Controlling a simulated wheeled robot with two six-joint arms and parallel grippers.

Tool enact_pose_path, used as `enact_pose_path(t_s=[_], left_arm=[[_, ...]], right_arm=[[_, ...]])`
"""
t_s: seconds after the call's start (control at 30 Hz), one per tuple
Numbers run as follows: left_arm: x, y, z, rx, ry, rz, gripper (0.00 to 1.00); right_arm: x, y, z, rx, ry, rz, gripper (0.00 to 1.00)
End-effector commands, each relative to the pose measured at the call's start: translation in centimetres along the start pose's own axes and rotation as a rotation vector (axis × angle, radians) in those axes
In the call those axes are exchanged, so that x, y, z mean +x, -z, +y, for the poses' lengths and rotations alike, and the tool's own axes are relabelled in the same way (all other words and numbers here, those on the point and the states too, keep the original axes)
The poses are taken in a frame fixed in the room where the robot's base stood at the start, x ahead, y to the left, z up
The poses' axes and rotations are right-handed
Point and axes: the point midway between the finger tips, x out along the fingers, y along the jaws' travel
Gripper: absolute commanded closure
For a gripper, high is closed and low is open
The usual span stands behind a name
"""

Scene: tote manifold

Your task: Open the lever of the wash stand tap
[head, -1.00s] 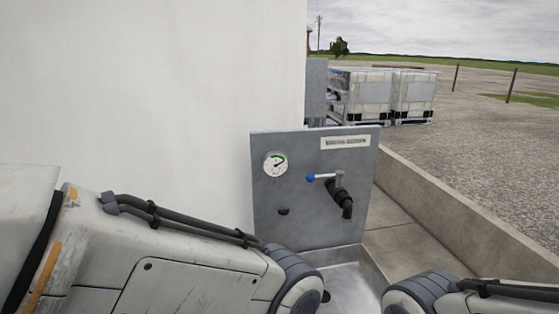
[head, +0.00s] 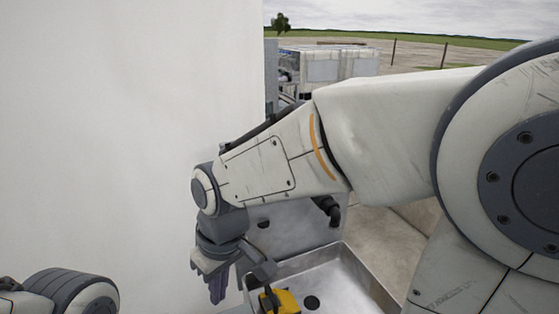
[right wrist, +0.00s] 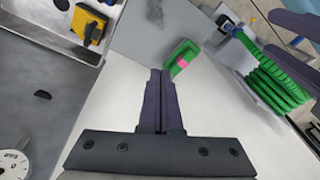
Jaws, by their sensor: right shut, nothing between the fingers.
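The wash stand's grey metal panel (head: 290,222) is mostly covered by my right arm in the head view. The black tap spout (head: 327,207) shows below that arm. The blue-tipped lever is hidden behind it. My right gripper (head: 218,298) points down, to the left of the spout and apart from it. In the right wrist view its fingers (right wrist: 162,72) are shut together and empty. The panel (right wrist: 45,110) and part of its gauge (right wrist: 14,165) lie to their left there, but the lever does not show. My left arm shows at the lower left in the head view, its gripper out of sight.
The metal basin (head: 365,292) lies below the spout, with a yellow and black object (head: 282,301) at its left side. The right wrist view shows a green coiled hose (right wrist: 275,80) and a small green and pink object (right wrist: 182,58) near the fingertips. White wall fills the left.

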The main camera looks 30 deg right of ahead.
Motion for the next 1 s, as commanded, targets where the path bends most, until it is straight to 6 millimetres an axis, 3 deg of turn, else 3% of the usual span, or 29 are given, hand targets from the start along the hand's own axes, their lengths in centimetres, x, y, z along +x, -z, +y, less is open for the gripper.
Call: enact_pose_path(t_s=[0.03, 0.1, 0.2, 0.3, 0.43, 0.53, 0.67, 1.0], left_arm=[[-2.8, 0.2, 0.2, 0.000, 0.000, 0.001, 0.50], [-4.5, 0.3, 0.3, -0.001, 0.000, 0.001, 0.50], [-6.6, 0.4, 0.5, -0.001, 0.000, 0.001, 0.50], [-8.3, 0.5, 0.6, -0.002, 0.000, 0.001, 0.50], [-9.6, 0.5, 0.7, -0.002, 0.000, 0.001, 0.50], [-10.0, 0.5, 0.7, -0.002, 0.000, 0.000, 0.50], [-10.3, 0.6, 0.8, -0.002, 0.000, 0.000, 0.50], [-12.1, 0.6, 0.9, 0.001, 0.000, 0.000, 0.50]], right_arm=[[-3.3, 2.8, 3.3, 0.076, -0.015, 0.030, 1.00], [-5.8, 5.5, 8.0, 0.155, -0.038, 0.072, 1.00], [-9.2, 7.8, 15.2, 0.258, -0.077, 0.125, 1.00], [-12.1, 8.2, 21.8, 0.341, -0.121, 0.168, 1.00], [-14.7, 7.4, 28.0, 0.415, -0.165, 0.203, 1.00], [-15.6, 6.8, 30.6, 0.444, -0.185, 0.216, 1.00], [-15.3, 6.5, 31.8, 0.453, -0.193, 0.219, 1.00], [-9.7, 7.5, 33.0, 0.453, -0.190, 0.216, 1.00]])
